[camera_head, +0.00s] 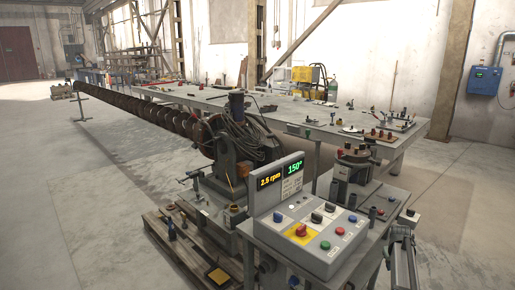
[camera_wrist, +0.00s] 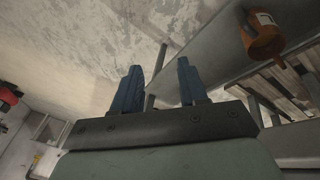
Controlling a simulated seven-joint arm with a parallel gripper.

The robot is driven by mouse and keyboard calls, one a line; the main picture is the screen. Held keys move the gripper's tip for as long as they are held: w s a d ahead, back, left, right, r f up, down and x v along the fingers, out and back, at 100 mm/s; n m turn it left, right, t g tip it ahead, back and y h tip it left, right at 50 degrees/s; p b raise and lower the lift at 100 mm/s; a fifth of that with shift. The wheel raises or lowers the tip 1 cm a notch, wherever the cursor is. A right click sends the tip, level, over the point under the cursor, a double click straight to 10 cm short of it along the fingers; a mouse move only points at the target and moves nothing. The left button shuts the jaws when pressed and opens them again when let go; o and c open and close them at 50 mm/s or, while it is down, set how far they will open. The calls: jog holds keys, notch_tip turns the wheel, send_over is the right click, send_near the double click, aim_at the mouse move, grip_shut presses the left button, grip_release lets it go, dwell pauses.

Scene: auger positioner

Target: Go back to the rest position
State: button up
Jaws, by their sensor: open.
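My gripper (camera_wrist: 158,85) shows in the wrist view with two blue fingers standing apart and nothing between them. Pale concrete floor and a grey beam-like edge lie beyond the fingers. I cannot make out my gripper in the head view. The control box (camera_head: 310,230) in front has coloured buttons and a display (camera_head: 280,182) reading 2.5 rpm and 150°.
A long grey worktable (camera_head: 230,101) with small tools runs behind the auger. A wooden pallet (camera_head: 165,240) lies at the front left. An orange container (camera_wrist: 262,38) is at the upper right in the wrist view. The floor (camera_head: 60,190) at the left is clear.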

jog(key=s+a+f+g+y, duration=0.2)
jog(key=s+a+f+g, duration=0.2)
jog(key=s+a+f, duration=1.95)
jog(key=s+a+f+g, duration=0.2)
jog(key=s+a, duration=0.3)
jog(key=s, duration=0.5)
jog(key=s+a+f+g, duration=0.1)
jog(key=s+a+f, duration=0.2)
jog(key=s, duration=0.7)
jog(key=s+a+f+g, duration=0.2)
jog(key=s+a, duration=0.4)
jog(key=s, duration=0.4)
jog(key=shift+a+f+n+g+y, duration=0.3)
jog(key=shift+f+y, duration=0.1)
